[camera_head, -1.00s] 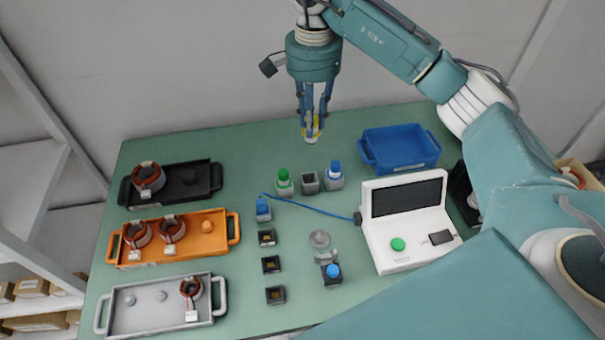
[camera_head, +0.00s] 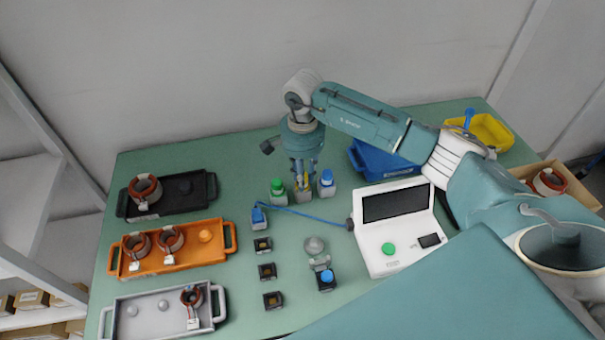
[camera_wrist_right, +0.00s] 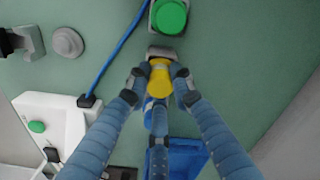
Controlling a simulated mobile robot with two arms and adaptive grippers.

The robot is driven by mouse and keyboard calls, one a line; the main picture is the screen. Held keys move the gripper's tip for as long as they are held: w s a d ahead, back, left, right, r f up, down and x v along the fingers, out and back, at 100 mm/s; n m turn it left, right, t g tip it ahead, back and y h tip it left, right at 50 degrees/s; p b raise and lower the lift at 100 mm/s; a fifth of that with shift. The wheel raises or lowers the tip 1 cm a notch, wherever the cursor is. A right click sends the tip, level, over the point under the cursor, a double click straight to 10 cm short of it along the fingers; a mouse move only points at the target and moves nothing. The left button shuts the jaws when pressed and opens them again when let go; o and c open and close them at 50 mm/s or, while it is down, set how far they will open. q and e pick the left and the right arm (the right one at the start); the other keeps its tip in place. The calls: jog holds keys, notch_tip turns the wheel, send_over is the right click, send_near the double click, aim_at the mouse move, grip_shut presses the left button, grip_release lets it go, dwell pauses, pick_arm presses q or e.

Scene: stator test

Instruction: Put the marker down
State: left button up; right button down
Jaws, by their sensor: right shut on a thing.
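The yellow marker (camera_wrist_right: 160,80) is between the fingers of my right gripper (camera_head: 303,181), which is shut on it. The marker also shows as a thin upright yellow strip in the head view (camera_head: 306,180). Its lower end is at the small grey square holder (camera_head: 303,197), which shows just beyond the marker in the wrist view (camera_wrist_right: 162,54). I cannot tell how far the marker sits inside the holder. My left gripper is not in view.
A blue bin (camera_head: 372,166) is behind to the right. A white device (camera_head: 392,230) with a cable stands in front. Trays with stators fill the table's left side.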

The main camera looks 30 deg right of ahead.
jog(key=shift+f+b, duration=0.45)
jog(key=shift+b, duration=0.2)
jog(key=c, duration=1.5)
grip_release()
jog(key=shift+r, duration=0.15)
jog(key=shift+r+p, duration=0.6)
jog(key=shift+p, duration=0.05)
notch_tip(320, 180, up, 12)
jog(key=b, duration=0.4)
jog(key=shift+f, duration=0.25)
